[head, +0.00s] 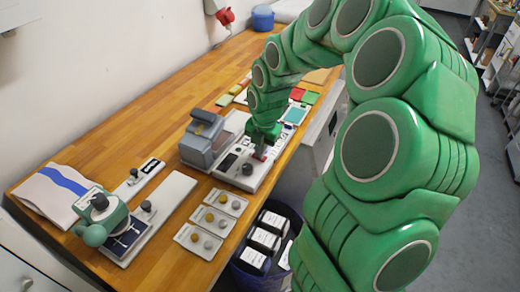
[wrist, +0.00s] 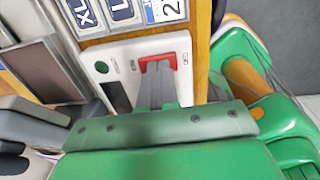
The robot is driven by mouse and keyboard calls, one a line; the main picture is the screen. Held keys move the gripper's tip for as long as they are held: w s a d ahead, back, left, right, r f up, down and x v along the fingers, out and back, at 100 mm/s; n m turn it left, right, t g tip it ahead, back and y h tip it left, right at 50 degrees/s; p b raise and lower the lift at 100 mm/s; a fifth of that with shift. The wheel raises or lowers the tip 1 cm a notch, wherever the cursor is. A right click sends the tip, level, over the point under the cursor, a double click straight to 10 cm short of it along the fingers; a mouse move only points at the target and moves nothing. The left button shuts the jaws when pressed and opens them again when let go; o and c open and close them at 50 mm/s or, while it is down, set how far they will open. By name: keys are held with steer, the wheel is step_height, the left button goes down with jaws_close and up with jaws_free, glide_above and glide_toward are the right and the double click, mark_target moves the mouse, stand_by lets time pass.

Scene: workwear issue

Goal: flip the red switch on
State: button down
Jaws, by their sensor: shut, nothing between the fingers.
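The red switch (wrist: 156,63) sits in a white panel (wrist: 130,51) in the wrist view, with small markings at its right side. My gripper (wrist: 162,78) is shut and empty. Its grey fingertips are right at the near edge of the red switch and cover part of it; I cannot tell whether they press on it. In the head view my gripper (head: 262,148) points down over the white device (head: 227,168) on the bench, with a bit of red (head: 260,156) under the tip. The switch's position is not clear.
A green round button (wrist: 102,67) and a dark slot (wrist: 114,95) lie left of the switch. Size cards (wrist: 125,12) lie beyond it. A grey machine (head: 204,140) stands beside the device on the wooden bench (head: 125,120). A blue bin (head: 240,275) stands below the edge.

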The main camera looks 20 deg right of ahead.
step_height(320, 180, up, 14)
steer(key=s+d, duration=0.1)
steer(key=shift+s+d, duration=0.15)
steer(key=shift+d, duration=0.05)
stand_by(0.4)
steer(key=shift+w+a+t, duration=0.3)
steer(key=shift+w+a, duration=0.15)
steer(key=shift+a, duration=0.05)
steer(key=shift+f, duration=0.1)
steer(key=f, duration=0.8)
steer(key=w+a+f, duration=0.1)
steer(key=f, duration=0.3)
steer(key=shift+a+f, duration=0.1)
steer(key=shift+f, duration=0.1)
steer(key=shift+w+a+f, duration=0.1)
steer(key=shift+w+f, duration=0.1)
steer(key=shift+f, duration=0.45)
